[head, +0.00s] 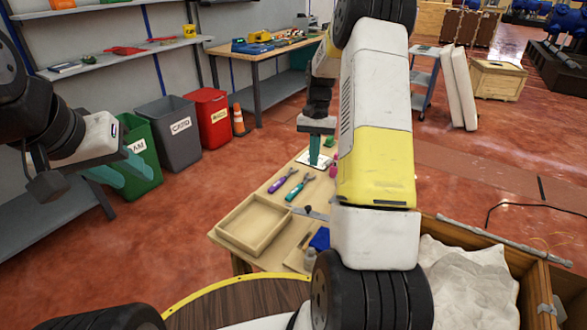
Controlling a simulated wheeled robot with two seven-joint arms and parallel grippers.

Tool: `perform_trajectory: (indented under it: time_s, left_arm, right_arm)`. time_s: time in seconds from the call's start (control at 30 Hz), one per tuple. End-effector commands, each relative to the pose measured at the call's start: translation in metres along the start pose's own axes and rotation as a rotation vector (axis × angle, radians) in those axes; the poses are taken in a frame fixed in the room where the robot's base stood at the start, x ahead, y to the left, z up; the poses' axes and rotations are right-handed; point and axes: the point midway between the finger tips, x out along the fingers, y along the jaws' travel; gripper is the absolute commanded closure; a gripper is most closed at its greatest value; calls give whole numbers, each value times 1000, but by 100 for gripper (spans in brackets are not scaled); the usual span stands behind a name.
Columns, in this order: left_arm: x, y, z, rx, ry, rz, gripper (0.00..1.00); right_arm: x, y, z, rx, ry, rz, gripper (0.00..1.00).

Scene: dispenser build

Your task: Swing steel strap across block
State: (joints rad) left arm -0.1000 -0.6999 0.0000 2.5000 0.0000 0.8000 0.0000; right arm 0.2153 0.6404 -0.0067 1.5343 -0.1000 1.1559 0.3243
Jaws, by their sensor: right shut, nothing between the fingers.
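My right gripper (315,162) points down at the far end of the small wooden table (262,188), its teal fingers together over a small white plate (325,163). I cannot tell whether the fingertips touch it. A thin grey metal piece (316,213), possibly the steel strap, lies near the table's right side, partly hidden by my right arm. I cannot make out the block with certainty. My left gripper (137,182) is far off to the left, away from the table, with its teal fingers apart and empty.
On the table are a shallow wooden tray (255,224), a purple-handled tool (283,181), a teal-handled tool (299,187) and a blue item (320,239). Green (140,150), grey (170,130) and red (208,116) bins stand behind. A wooden crate (537,290) stands at right.

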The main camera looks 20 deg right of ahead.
Motion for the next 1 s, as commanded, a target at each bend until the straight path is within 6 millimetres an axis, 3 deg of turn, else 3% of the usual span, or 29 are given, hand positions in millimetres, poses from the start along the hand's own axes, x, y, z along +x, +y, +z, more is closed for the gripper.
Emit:
perform_trajectory:
  time_s: [0.17,0.5,0.73,1.0]
  left_arm:
    - [0,0,0,0,0,0,64]
    - [0,0,0,0,0,0,64]
    - [0,0,0,0,0,0,64]
    - [0,0,0,0,0,0,64]
  right_arm:
    - [25,0,2,0,-6,1,100]
    - [97,0,2,-1,-4,1,100]
    - [109,0,29,-2,0,0,100]
    - [113,0,37,-2,1,0,100]
